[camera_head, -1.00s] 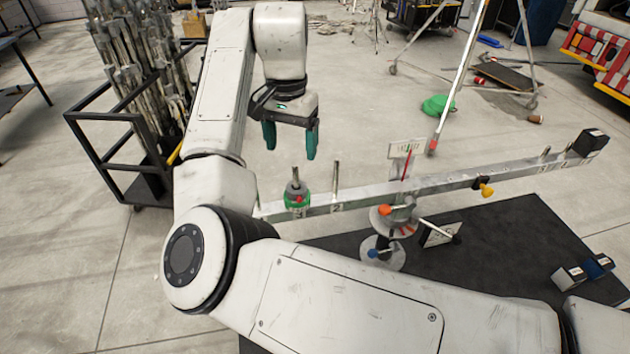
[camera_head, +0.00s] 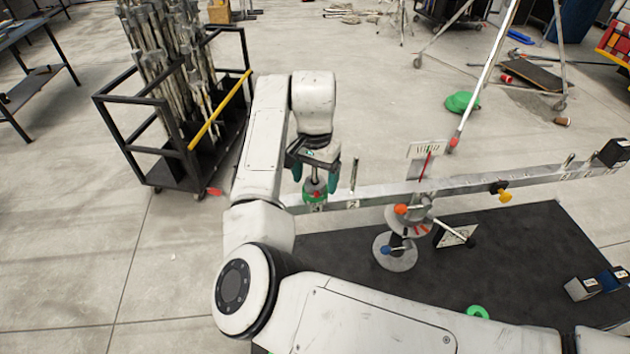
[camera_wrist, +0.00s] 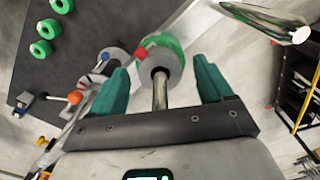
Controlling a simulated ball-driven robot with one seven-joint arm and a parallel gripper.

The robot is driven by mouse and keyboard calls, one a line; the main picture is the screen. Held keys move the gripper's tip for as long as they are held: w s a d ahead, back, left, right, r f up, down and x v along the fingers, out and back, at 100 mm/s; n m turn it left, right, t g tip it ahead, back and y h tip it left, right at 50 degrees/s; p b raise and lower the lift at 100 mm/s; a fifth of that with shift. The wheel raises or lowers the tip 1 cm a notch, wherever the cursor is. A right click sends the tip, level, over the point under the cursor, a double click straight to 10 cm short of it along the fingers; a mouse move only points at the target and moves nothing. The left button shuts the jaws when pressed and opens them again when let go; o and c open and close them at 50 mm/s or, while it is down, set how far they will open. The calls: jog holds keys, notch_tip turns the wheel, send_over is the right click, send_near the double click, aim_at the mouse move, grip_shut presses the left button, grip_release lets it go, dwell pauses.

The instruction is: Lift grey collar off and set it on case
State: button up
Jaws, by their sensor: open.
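The grey collar (camera_wrist: 163,64) with a red knob (camera_wrist: 141,54) sits around an upright metal peg (camera_wrist: 160,92) in the wrist view. A green ring weight (camera_head: 314,198) is on the same peg beyond the collar, at the left end of the long beam (camera_head: 380,193). My gripper (camera_head: 315,178) is open right above this stack. In the wrist view its two teal fingers (camera_wrist: 162,80) stand on either side of the peg, with the collar between and just beyond their tips. I cannot pick out the case with certainty.
A second bare peg (camera_head: 354,175) stands close to the right of my gripper. The balance stand (camera_head: 397,250) holds the beam over a dark mat (camera_head: 520,250). Small blocks (camera_head: 582,289) lie at the mat's right. A black rod cart (camera_head: 165,150) stands left.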

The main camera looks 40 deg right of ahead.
jog(key=c, duration=1.4)
notch_tip(320, 180, up, 10)
jog(key=shift+f+b, duration=0.1)
jog(key=shift+b, duration=0.8)
jog(key=shift+r+p, duration=1.6)
jog(key=shift+p, duration=0.1)
notch_tip(320, 180, up, 10)
jog(key=shift+r, duration=0.2)
